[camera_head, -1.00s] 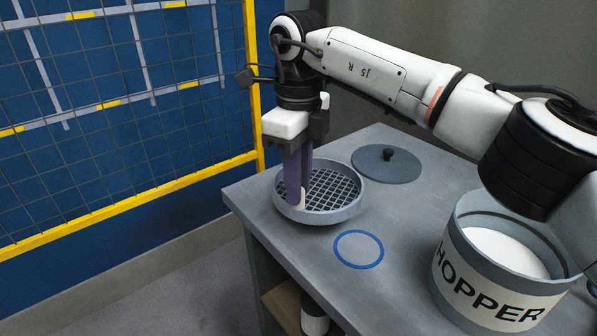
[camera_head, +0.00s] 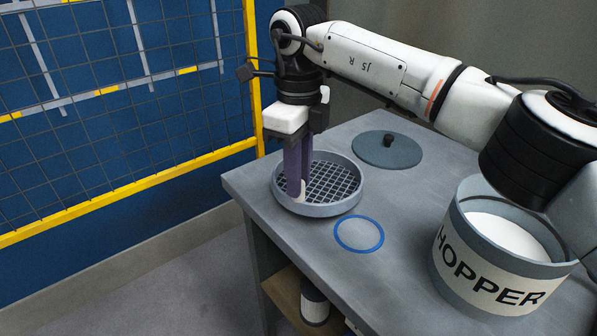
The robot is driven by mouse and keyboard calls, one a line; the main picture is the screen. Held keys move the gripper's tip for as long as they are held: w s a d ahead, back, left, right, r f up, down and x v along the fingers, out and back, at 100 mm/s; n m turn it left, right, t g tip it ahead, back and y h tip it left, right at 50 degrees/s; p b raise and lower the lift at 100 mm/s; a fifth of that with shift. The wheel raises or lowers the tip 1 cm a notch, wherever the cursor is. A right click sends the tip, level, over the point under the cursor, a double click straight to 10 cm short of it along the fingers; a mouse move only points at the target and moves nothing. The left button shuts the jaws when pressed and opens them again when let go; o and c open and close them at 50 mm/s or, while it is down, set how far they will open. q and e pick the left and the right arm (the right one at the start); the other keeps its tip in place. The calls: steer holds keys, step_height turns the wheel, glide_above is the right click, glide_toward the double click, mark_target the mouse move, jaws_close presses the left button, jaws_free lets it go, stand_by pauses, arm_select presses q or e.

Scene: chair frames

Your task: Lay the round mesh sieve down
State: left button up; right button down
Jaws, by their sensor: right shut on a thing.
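The round mesh sieve (camera_head: 333,183) is a grey ring with a dark grid inside. It is level, at the left corner of the grey table, and looks to be resting on the top or just above it. My right gripper (camera_head: 298,190) points straight down at the sieve's left side, its purple fingers shut on the sieve's rim. The fingers hide part of the mesh and rim. My left gripper is not in view.
A blue ring mark (camera_head: 359,234) lies on the table (camera_head: 400,230) in front of the sieve. A round grey lid (camera_head: 387,150) with a black knob lies behind. A hopper (camera_head: 500,260) with white contents stands at the right. A yellow-framed mesh fence (camera_head: 130,190) is at the left.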

steer(key=shift+f+b, duration=0.55)
steer(key=shift+f, duration=0.9)
steer(key=c, duration=1.5)
jaws_free()
steer(key=shift+r, duration=0.1)
steer(key=shift+c, duration=0.2)
step_height(320, 180, up, 10)
steer(key=shift+f+p, duration=0.15)
steer(key=shift+p, duration=0.6)
steer(key=shift+r, duration=0.3)
